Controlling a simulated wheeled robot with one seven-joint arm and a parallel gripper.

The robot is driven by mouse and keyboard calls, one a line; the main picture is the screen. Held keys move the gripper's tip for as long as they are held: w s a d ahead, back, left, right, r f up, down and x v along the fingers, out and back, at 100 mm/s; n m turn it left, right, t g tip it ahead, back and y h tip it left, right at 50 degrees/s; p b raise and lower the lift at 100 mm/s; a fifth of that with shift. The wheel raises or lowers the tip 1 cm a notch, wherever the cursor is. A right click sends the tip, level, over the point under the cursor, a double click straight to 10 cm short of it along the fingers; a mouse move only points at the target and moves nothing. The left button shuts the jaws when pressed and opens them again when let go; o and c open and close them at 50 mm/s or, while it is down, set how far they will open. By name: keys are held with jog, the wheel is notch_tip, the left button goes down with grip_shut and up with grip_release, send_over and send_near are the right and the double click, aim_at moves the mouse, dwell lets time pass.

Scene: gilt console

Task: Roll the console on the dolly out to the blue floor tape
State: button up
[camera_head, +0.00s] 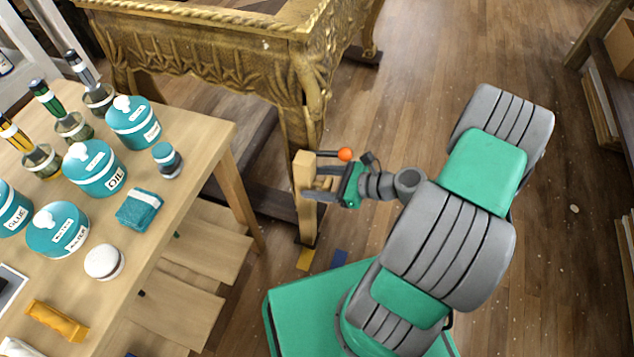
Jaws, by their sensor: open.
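The gilt console (215,55), carved and gold, stands at the upper middle on several legs. Its near leg (301,130) comes down close to my gripper (320,188). Dark low boards of the dolly (275,198) show under the console, partly hidden by the leg and the workbench. A light wooden upright piece (303,178) stands against the near leg. My open gripper is right at this piece; I cannot tell whether the fingers touch it. An orange ball (345,154) on a dark bar sits just above the gripper. A short strip of blue floor tape (340,258) lies below the gripper.
A yellow tape strip (305,259) lies beside the blue one. A workbench (190,190) with teal jars, bottles and brushes fills the left. A shelf with boxes (612,70) stands at the right edge.

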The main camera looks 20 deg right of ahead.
jog(key=shift+c, duration=0.2)
grip_shut()
dwell(0.3)
dwell(0.3)
